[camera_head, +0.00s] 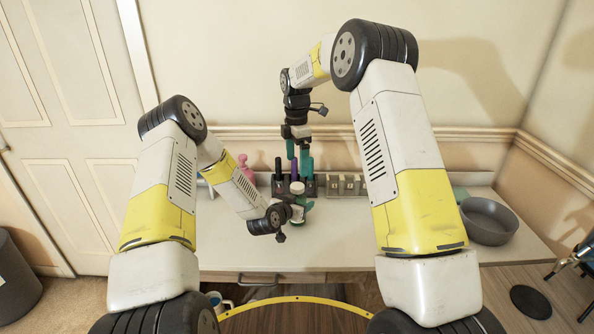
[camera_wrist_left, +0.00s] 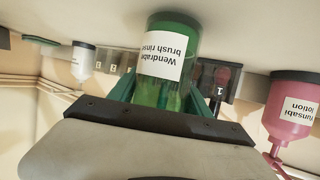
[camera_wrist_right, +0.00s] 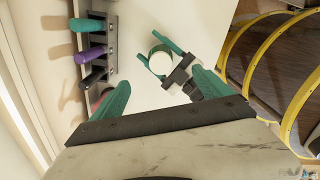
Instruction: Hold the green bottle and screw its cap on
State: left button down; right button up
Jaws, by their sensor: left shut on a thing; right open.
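In the left wrist view the green bottle (camera_wrist_left: 168,62) shows a white label between the teal fingers. A round white top (camera_wrist_right: 160,62) faces up at the bottle in the right wrist view; I cannot tell if it is a seated cap. My right gripper (camera_head: 298,168) points down above and slightly behind the bottle. Its fingers are apart and empty in the right wrist view (camera_wrist_right: 160,80).
A rack behind the bottle holds upright black (camera_head: 279,166) and purple (camera_head: 294,170) pegs. A pink pump bottle (camera_head: 246,176) stands at back left, a grey bowl (camera_head: 488,222) at right. The table front between bottle and bowl is clear.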

notch_tip(320, 180, up, 8)
jog(key=shift+f, duration=0.15)
pick_arm(q)
jog(key=shift+c, duration=2)
grip_release()
jog(key=v, duration=0.7)
jog(key=shift+s+a+r, duration=0.15)
jog(key=shift+s+a, duration=0.05)
jog(key=shift+s, duration=0.1)
